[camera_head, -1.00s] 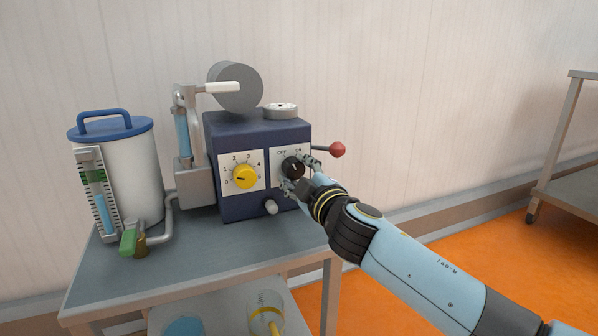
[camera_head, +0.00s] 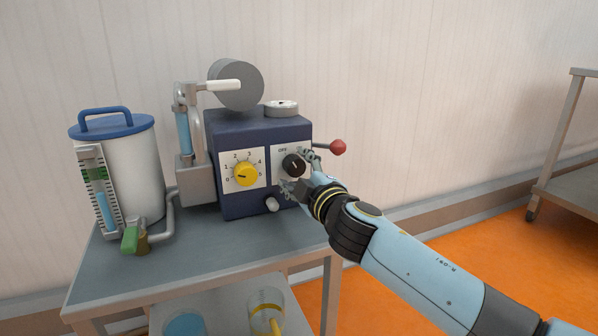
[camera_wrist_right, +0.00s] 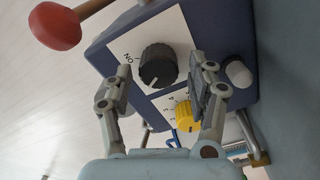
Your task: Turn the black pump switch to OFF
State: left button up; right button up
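The black pump switch (camera_head: 293,165) is a round knob on a white plate on the right of the blue box's front. OFF is readable above it at left in the head view; ON shows in the right wrist view, where the knob (camera_wrist_right: 158,65) bears a small pale mark at its lower edge. My right gripper (camera_head: 301,174) is open, its fingers on either side of the knob. In the right wrist view the fingers (camera_wrist_right: 162,82) straddle the knob with a gap on each side. My left gripper is not in view.
A yellow dial (camera_head: 246,174) sits left of the switch. A red-ended lever (camera_head: 338,147) sticks out right of the blue box (camera_head: 258,130), close to my gripper. A grey knob (camera_head: 272,204) is below. A white canister (camera_head: 130,170) stands left on the grey table (camera_head: 200,262).

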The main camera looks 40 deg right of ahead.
jog(key=v, duration=1.2)
dwell(0.4)
